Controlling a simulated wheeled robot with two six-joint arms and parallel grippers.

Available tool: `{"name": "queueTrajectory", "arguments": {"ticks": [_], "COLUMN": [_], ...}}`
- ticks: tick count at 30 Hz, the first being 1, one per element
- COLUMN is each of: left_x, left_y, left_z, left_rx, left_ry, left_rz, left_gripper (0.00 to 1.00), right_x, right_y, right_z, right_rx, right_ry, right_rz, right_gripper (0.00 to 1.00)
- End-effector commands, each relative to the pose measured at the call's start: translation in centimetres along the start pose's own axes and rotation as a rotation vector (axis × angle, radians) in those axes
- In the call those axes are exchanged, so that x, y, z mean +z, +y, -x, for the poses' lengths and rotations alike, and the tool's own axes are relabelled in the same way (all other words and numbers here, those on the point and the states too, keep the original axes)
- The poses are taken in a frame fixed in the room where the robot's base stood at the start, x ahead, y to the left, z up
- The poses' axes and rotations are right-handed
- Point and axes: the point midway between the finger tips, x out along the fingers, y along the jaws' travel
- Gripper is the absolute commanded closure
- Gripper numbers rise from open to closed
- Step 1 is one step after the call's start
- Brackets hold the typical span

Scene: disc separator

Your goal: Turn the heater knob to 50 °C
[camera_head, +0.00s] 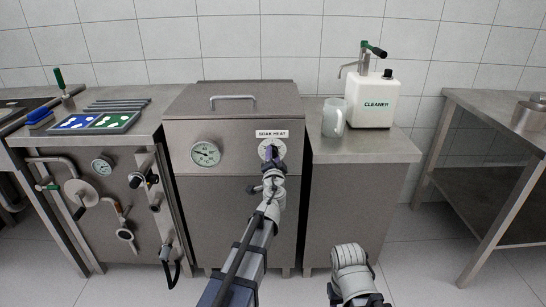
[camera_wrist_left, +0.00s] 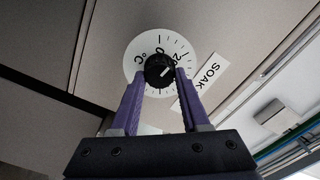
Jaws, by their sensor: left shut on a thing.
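The heater knob (camera_wrist_left: 158,69) is round and black, on a white dial (camera_wrist_left: 137,55) marked with 0, 20 and °C. A pale line on the knob seems to point towards the 20 side. My left gripper (camera_wrist_left: 160,77) has its two purple fingers on either side of the knob, shut on it. In the head view the same dial (camera_head: 279,147) sits under the SOAK HEAT label (camera_head: 272,133) on the steel tank front (camera_head: 225,130). My left gripper (camera_head: 271,157) covers much of it there. My right gripper is out of sight; only part of that arm shows.
A round gauge (camera_head: 206,153) is on the tank front, left of the dial. A glass mug (camera_head: 333,118) and a white CLEANER dispenser (camera_head: 370,101) stand on the counter at right. A tray (camera_head: 94,122) lies on the left bench. The floor between the right units is clear.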

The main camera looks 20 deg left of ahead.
Motion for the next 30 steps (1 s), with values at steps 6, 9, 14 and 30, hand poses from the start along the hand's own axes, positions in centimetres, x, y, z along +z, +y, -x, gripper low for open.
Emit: {"name": "queueTrajectory", "arguments": {"ticks": [6,9,14,30], "left_x": [-0.01,0.0,0.02,0.14], "left_y": [0.13,0.16,0.22,0.37], "left_z": [0.03,0.03,0.03,0.05], "left_rx": [0.001,0.001,0.001,0.0], "left_ry": [0.001,0.001,0.001,0.001], "left_rz": [-0.203,-0.298,-0.451,-0.963], "left_gripper": [1.0,1.0,1.0,1.0], "right_x": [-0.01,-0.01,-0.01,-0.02], "right_y": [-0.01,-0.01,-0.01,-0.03], "right_z": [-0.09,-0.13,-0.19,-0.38], "right_rx": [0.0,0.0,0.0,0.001], "right_ry": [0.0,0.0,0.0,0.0], "right_rz": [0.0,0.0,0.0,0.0], "right_gripper": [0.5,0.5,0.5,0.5]}}
